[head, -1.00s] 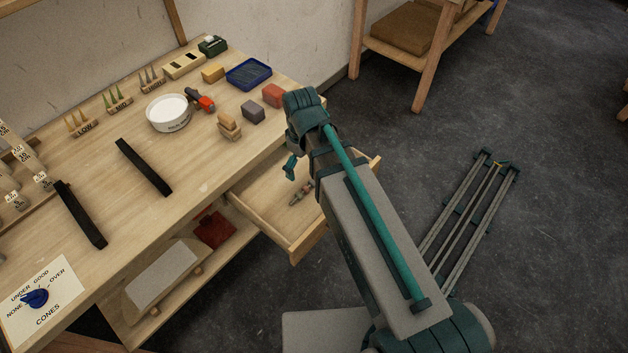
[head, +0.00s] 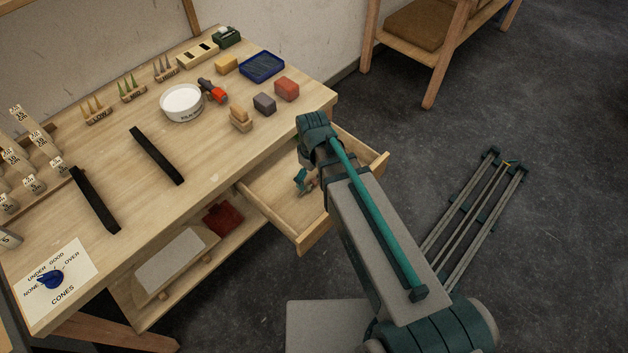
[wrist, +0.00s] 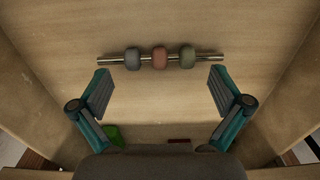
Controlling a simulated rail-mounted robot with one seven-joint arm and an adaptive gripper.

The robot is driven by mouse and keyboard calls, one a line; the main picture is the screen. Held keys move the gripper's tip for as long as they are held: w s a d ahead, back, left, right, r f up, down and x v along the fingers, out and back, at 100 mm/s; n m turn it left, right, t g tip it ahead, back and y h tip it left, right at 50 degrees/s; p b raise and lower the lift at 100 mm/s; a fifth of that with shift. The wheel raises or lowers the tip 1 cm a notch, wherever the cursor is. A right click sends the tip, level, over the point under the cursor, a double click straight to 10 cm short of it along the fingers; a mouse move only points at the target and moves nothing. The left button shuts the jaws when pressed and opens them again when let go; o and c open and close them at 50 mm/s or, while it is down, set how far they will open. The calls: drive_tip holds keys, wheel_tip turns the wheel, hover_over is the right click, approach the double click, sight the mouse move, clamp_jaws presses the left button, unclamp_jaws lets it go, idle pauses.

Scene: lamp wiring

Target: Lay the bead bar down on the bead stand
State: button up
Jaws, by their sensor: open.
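In the head view, my gripper (head: 303,181) is low over the drawer and mostly hidden by my arm, and the bar is hard to make out. I cannot tell which thing is the bead stand.
Two long black bars (head: 157,155) lie apart on the bench (head: 140,215). A white bowl (head: 182,101), coloured blocks (head: 286,89), a blue tray (head: 262,66) and cone holders (head: 97,115) stand further back. The drawer walls hem in my gripper. The bench's front middle is clear.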

drive_tip(key=shift+f, duration=1)
drive_tip(key=c, duration=0.9)
